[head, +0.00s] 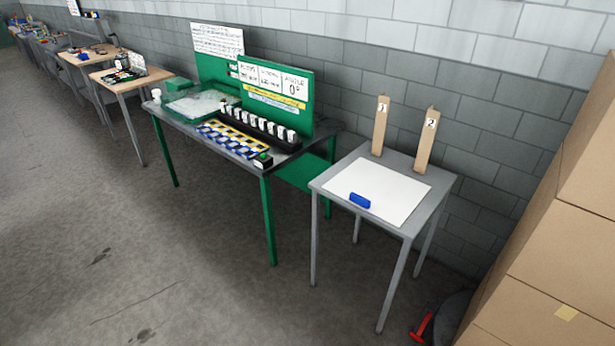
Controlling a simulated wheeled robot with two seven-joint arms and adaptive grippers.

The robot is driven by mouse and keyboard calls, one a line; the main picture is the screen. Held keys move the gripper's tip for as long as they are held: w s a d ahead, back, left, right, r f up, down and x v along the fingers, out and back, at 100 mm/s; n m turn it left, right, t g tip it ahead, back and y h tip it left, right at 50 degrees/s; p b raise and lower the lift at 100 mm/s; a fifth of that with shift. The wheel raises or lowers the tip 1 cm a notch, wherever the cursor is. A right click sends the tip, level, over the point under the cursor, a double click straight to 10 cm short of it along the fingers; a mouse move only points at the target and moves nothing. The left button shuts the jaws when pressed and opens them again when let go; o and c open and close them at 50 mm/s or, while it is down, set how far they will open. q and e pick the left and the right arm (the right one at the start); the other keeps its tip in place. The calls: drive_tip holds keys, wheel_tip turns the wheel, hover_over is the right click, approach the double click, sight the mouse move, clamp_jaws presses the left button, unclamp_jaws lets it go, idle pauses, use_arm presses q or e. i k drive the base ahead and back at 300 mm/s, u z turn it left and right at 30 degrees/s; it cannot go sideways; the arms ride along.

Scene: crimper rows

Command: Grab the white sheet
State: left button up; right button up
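The white sheet (382,190) lies flat on the small grey table (440,187) right of centre in the head view. A small blue block (360,201) rests on or at the sheet's near-left edge; I cannot tell whether it is attached to it. Neither of my grippers shows in the head view.
Two wooden posts marked 1 (380,127) and 2 (426,141) stand at that table's back edge. A green-legged workbench (267,220) with rows of parts stands to its left. Cardboard boxes (550,250) rise at the right. The floor in front (180,270) is clear.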

sight(391, 196)
drive_tip(key=u, duration=0.45)
drive_tip(key=i, duration=0.7)
drive_tip(key=u, duration=0.25)
